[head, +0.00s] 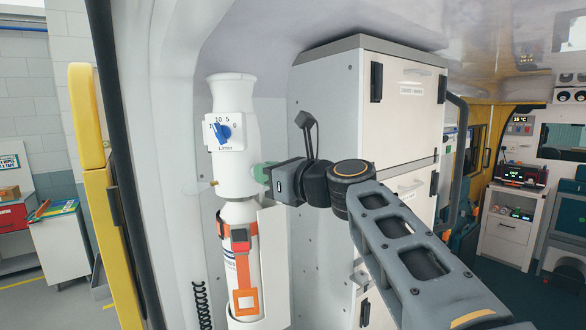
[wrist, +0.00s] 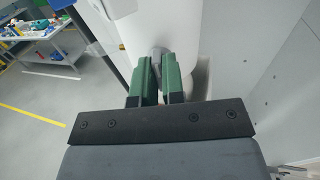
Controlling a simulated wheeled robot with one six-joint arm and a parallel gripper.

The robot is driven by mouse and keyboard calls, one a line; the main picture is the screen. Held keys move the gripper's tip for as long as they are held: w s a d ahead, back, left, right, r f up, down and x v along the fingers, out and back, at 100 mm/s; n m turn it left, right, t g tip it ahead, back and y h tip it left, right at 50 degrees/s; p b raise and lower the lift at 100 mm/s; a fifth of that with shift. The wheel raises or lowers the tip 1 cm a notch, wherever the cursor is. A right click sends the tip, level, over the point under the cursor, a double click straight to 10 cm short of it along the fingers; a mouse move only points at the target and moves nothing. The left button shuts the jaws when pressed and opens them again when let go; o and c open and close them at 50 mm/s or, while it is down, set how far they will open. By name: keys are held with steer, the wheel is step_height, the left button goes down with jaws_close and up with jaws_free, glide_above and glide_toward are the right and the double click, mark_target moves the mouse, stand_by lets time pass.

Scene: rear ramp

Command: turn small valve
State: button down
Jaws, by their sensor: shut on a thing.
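A white cylinder assembly (head: 234,178) stands upright against the van's side wall. A small grey valve (wrist: 158,54) on its side shows in the wrist view, between my green fingertips. My gripper (head: 260,172) reaches in from the right at the middle of the white body, below the dial. It also shows in the wrist view (wrist: 157,76), where it is shut on the small valve. In the head view the fingers hide the valve. A blue knob (head: 222,132) sits on a numbered white dial plate, apart from my gripper.
Orange straps (head: 245,301) hold the lower cylinder. A white cabinet (head: 345,110) stands close behind my arm on the right. A yellow door edge (head: 98,220) is at the left. A workbench (wrist: 62,45) stands far off in the wrist view.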

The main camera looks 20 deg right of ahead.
steer(key=shift+d+r+m, duration=0.2)
steer(key=shift+m, duration=0.2)
steer(key=c, duration=1.2)
jaws_free()
steer(key=shift+w+d+f, duration=0.2)
steer(key=shift+w+d, duration=0.05)
steer(key=shift+d, duration=0.1)
steer(key=shift+a, duration=0.1)
steer(key=shift+b+v, duration=2.05)
steer(key=shift+v, duration=5.3)
steer(key=shift+n, duration=0.3)
